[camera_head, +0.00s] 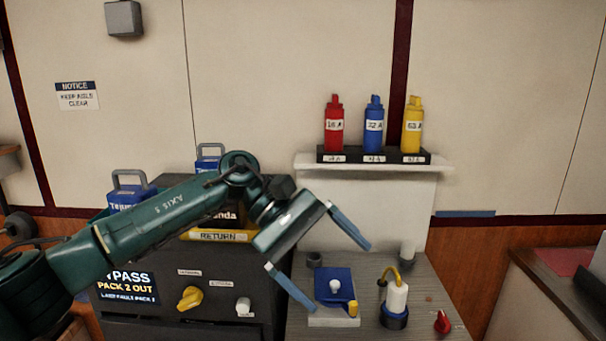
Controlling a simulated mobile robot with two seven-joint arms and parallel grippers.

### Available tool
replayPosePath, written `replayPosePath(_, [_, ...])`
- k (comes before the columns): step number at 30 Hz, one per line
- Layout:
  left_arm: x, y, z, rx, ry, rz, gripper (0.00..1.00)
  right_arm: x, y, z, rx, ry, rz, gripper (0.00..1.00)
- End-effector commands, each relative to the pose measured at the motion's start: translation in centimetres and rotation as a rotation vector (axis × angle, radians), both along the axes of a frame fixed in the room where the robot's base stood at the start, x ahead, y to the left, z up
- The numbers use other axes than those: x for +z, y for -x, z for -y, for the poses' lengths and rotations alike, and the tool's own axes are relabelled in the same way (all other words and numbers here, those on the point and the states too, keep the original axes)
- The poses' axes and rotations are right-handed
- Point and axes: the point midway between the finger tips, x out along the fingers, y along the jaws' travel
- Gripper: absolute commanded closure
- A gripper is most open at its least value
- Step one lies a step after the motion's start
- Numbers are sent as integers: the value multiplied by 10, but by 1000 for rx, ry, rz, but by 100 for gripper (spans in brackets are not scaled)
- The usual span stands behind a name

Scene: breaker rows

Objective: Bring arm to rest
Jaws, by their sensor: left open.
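My left arm comes in from the left, in front of the dark cabinet. My left gripper (329,263) is at its end, tilted down to the right. Its two blue fingers are wide apart with nothing between them. In the picture the fingers are just above and left of the blue plate fixture (332,285) on the grey counter (375,268). I cannot tell how far above the counter they are. My right gripper does not show.
Red (334,128), blue (373,127) and yellow (412,128) breakers stand on a black rack on the white shelf (440,172). A white, yellow-hosed fitting (396,298) and a red knob (442,322) are on the counter. The cabinet has a yellow knob (190,298).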

Motion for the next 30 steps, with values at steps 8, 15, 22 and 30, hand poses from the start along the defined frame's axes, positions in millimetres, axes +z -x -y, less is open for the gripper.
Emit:
replayPosePath(8, [-23, 32, 60, 347, 385, -856, 4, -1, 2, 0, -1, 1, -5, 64])
replayPosePath(15, [-55, 9, 37, 616, 616, -1737, 4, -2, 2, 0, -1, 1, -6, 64])
replayPosePath(22, [-149, -6, -30, 780, 822, -2636, 4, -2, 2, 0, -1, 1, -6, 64])
replayPosePath(30, [-306, 62, -128, -462, -742, 2216, 4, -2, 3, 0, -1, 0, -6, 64])
